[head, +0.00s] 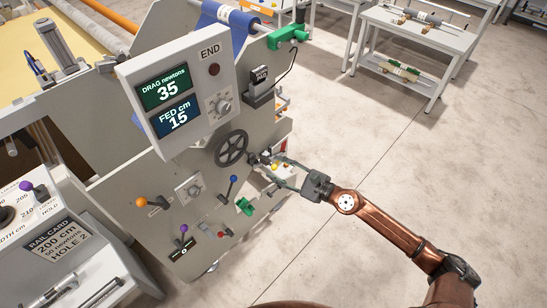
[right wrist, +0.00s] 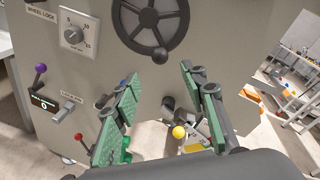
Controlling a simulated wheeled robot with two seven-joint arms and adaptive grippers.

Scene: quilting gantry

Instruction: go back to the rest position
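My right gripper (head: 268,165) reaches in from the right on a copper-coloured arm, in front of the machine's grey side panel. In the right wrist view its two green-padded fingers (right wrist: 159,76) are spread apart, with nothing held between them. A dark handwheel (head: 232,147) is on the panel just beyond the fingertips. In the right wrist view the handwheel (right wrist: 150,20) is at the top, and its round crank knob (right wrist: 160,56) shows above the gap between the fingers. I cannot tell whether a finger touches the knob. My left gripper is not in view.
The panel carries an orange-knobbed lever (head: 142,202), a blue-knobbed lever (head: 233,180) and a dial (head: 190,188). A display box (head: 175,95) reads drag 35 and fed 15. A white side table (head: 415,38) stands at the back. The floor (head: 430,160) on the right is clear.

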